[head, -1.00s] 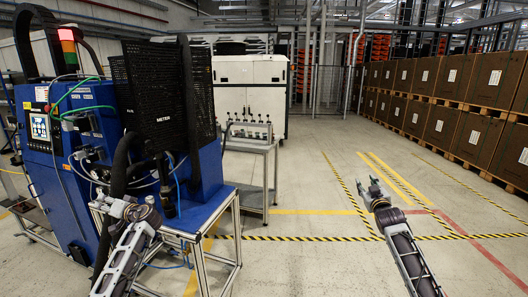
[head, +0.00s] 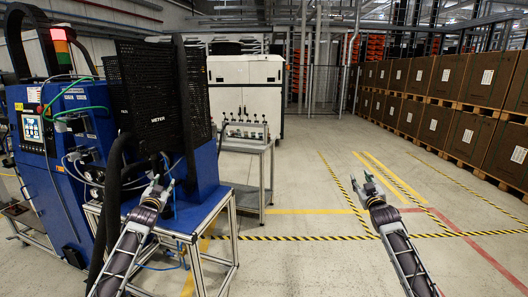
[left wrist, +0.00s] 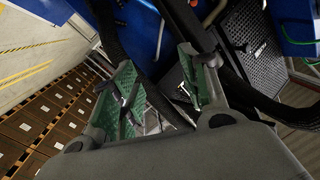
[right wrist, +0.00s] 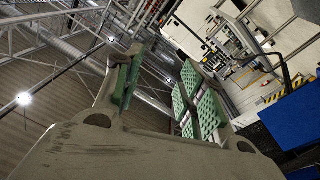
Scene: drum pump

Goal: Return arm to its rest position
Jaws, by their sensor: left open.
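My left gripper (head: 162,190) is raised in front of the blue pump machine (head: 62,180) and its metal-framed stand. In the left wrist view its fingers (left wrist: 165,90) are apart with nothing held between them; black hoses and blue machine parts show behind them. My right gripper (head: 368,185) is raised over open floor at the right of the head view. In the right wrist view its fingers (right wrist: 158,92) are apart and empty, pointing toward the ceiling and the white cabinet. I cannot tell whether the left fingers touch a hose.
A black mesh guard (head: 155,95) with thick black hoses stands close behind my left gripper. A metal table (head: 246,147) with small fittings stands at the middle, before a white cabinet (head: 246,88). Brown boxes (head: 465,135) on pallets line the right. Marked floor between is clear.

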